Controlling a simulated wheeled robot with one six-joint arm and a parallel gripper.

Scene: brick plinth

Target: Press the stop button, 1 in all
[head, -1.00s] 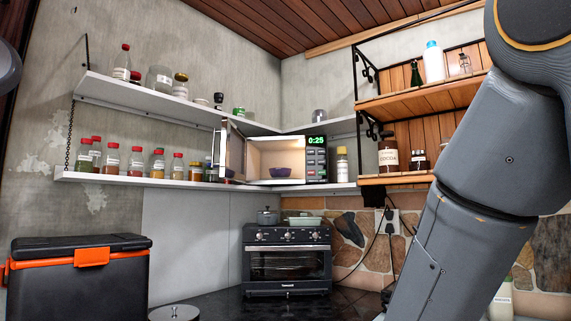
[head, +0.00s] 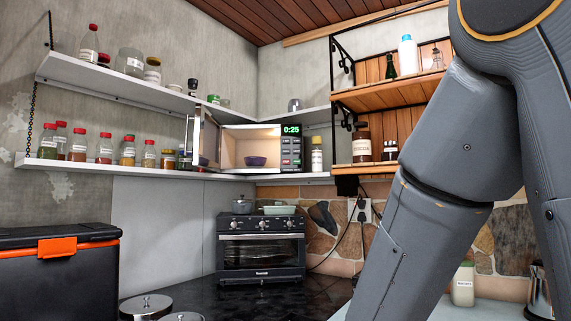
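A microwave (head: 250,131) stands on the lower white shelf in the corner, with its door (head: 208,140) swung open to the left. A purple bowl (head: 255,161) sits inside it. The control panel (head: 291,153) on its right side has a green display (head: 291,129) reading 0:25 and several small buttons below, one of them reddish near the bottom. The button labels are too small to read. My arm fills the right side of the head view. My gripper is out of the frame.
Jars and bottles line the white shelves (head: 120,172). A toaster oven (head: 262,247) with pots on top stands on the dark counter (head: 190,292). A black and orange cooler (head: 60,275) is at left. Wooden shelves (head: 375,97) hang right of the microwave.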

